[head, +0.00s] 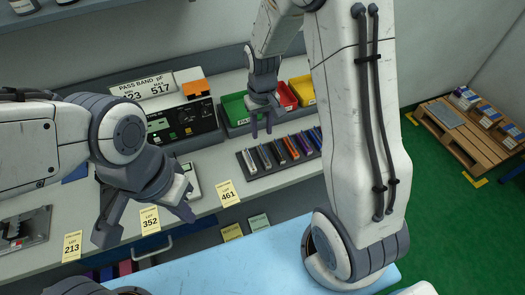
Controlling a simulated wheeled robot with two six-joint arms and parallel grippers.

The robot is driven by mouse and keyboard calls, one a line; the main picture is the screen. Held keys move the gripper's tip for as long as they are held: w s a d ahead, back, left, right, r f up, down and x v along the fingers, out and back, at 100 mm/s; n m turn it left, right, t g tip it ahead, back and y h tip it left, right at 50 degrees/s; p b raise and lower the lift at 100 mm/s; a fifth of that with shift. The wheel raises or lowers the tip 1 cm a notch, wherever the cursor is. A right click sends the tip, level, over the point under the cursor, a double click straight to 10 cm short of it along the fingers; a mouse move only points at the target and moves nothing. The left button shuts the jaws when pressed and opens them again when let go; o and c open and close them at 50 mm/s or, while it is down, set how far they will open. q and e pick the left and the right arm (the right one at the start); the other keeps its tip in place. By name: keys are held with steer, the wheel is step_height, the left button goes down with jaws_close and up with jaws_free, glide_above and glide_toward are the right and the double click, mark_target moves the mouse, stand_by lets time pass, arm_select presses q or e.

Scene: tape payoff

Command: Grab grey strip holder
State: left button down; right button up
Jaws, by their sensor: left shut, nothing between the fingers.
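A dark rack (243,168) on the bench holds a row of several slim strip holders. The ones at its left end (264,156) look grey or pale; purple, orange and blue ones stand to the right. I cannot tell for sure which is the grey strip holder. My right gripper (262,127) hangs above and behind the rack's left part, in front of the green bin. Its fingers are apart with nothing seen between them. My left gripper (147,222) is at the bench's front edge, left of the rack.
A black control box (180,123) stands behind, under a "PASS BAND" sign (143,87). Green (234,108), red and yellow bins line the back. Yellow lot tags (228,193) hang along the front edge. A pale blue surface (255,262) lies nearer. A wooden pallet (470,140) is at right.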

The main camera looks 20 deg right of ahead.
steer(key=p, duration=0.1)
glide_above(264, 155)
steer(key=f, duration=0.5)
steer(key=shift+w+d+f, duration=0.15)
steer(key=shift+w+f, duration=0.15)
steer(key=shift+w, duration=0.05)
steer(key=shift+f+p, duration=0.35)
steer(key=shift+f, duration=0.2)
step_height(264, 155, down, 3)
steer(key=shift+f+p, duration=0.1)
steer(key=shift+p, duration=0.65)
steer(key=shift+f, duration=0.55)
jaws_close()
steer(key=shift+w, duration=0.1)
